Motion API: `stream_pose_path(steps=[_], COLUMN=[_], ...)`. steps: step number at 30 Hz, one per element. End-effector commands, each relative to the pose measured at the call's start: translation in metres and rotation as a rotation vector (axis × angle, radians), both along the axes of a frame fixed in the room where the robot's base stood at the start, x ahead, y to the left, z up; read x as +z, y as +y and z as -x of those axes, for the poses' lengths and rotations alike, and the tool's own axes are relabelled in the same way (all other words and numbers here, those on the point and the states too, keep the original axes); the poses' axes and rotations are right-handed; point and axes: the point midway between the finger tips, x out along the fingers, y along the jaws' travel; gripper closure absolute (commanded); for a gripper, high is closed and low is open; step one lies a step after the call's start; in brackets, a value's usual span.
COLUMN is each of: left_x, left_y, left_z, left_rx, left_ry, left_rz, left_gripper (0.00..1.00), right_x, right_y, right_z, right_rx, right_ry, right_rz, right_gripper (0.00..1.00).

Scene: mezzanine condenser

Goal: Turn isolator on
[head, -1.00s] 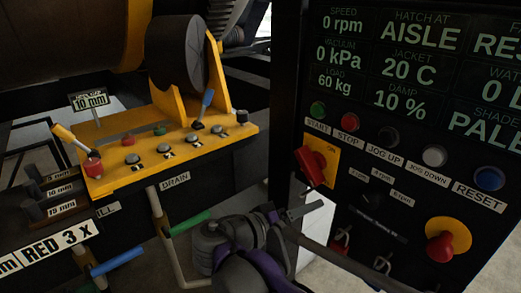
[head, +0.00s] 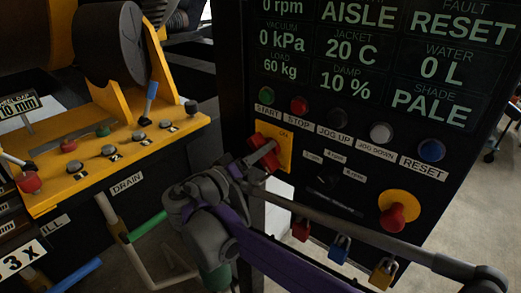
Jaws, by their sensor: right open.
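The isolator is a red rotary handle (head: 265,153) on a yellow plate (head: 285,150), low on the left of the black control panel. The plate has an ON mark at its upper right. The handle sits tilted, and its lower left part is partly hidden by my right gripper (head: 250,163). My right gripper is open, with its fingers at the handle. I cannot tell whether they touch it or stand on both sides of it. My left gripper is not in view.
Start (head: 266,95) and stop (head: 299,105) buttons sit just above the isolator. A red emergency stop (head: 393,217) is at lower right. Padlocks, including a blue one (head: 340,248), hang below. A yellow valve bench (head: 115,150) stands at left.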

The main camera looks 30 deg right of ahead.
Motion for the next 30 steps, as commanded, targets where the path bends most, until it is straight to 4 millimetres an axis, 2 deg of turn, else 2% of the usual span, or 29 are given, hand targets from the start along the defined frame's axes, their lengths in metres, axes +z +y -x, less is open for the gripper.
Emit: stream_pose_path(steps=[10,11,20,21,30], left_x=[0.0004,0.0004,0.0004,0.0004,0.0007], left_y=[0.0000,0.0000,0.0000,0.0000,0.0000], left_z=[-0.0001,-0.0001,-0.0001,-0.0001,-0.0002], left_rx=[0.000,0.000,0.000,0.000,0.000], left_ry=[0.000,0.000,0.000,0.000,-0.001], left_rz=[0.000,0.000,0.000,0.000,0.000], left_gripper=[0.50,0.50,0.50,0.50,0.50], right_x=[-0.0004,-0.0004,-0.0003,-0.0003,-0.0002], right_y=[-0.0044,-0.0044,-0.0043,-0.0043,-0.0043], right_z=[-0.0021,-0.0021,-0.0019,-0.0019,-0.0020], right_rx=[0.001,0.001,0.001,0.001,0.001], right_ry=[0.000,0.000,0.000,0.000,0.010], right_rz=[0.000,0.000,-0.001,-0.001,0.004], right_gripper=[0.40,0.44,0.98,1.00,1.00])
